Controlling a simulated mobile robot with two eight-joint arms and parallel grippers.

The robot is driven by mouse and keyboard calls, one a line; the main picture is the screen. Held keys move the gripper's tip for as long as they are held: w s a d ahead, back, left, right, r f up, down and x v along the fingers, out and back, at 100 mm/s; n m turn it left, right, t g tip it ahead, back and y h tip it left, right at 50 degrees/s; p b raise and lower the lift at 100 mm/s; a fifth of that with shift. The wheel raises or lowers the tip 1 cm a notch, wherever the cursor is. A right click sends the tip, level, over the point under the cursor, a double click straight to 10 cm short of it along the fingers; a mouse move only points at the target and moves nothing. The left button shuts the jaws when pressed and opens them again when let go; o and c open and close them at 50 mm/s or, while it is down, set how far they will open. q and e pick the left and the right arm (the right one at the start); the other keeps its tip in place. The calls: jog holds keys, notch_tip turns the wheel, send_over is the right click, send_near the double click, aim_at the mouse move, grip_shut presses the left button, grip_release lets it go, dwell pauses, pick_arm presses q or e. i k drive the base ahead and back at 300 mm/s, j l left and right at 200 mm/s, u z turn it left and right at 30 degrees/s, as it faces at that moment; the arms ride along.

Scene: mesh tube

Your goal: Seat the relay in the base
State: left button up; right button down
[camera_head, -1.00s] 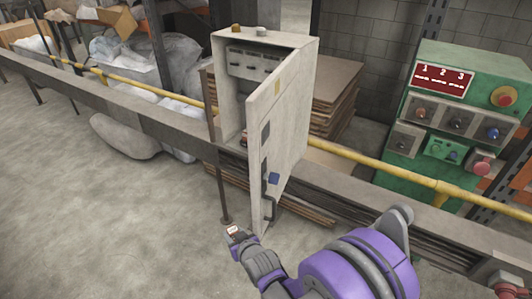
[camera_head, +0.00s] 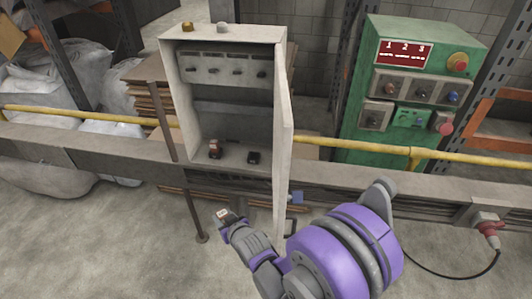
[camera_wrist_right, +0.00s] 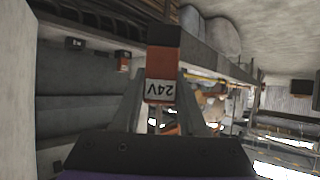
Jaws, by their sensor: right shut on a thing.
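In the head view my right gripper (camera_head: 229,217) is below and in front of the open grey cabinet (camera_head: 181,95), outside it. In the wrist view the right gripper (camera_wrist_right: 160,105) is shut on the relay (camera_wrist_right: 160,65), an orange block with a dark end and a white "24V" label that reads upside down. The relay (camera_head: 222,213) looks small in the head view. On the cabinet's floor is a small black base (camera_head: 253,157), also in the wrist view (camera_wrist_right: 75,43). Left of it stands an orange-and-black unit (camera_head: 214,149), also in the wrist view (camera_wrist_right: 122,60). My left gripper is out of view.
The cabinet door (camera_head: 285,140) stands open on the right, edge-on, with a blue handle part (camera_head: 296,197). A row of switches (camera_head: 225,70) fills the cabinet's upper part. A yellow pipe (camera_head: 355,147) runs behind. A green control box (camera_head: 400,60) stands at right.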

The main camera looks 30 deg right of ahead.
aim_at(254, 160)
jog(key=i+j+z, duration=0.25)
jog(key=z, duration=0.2)
jog(key=i+j+z, duration=1.05)
jog(key=i, duration=0.25)
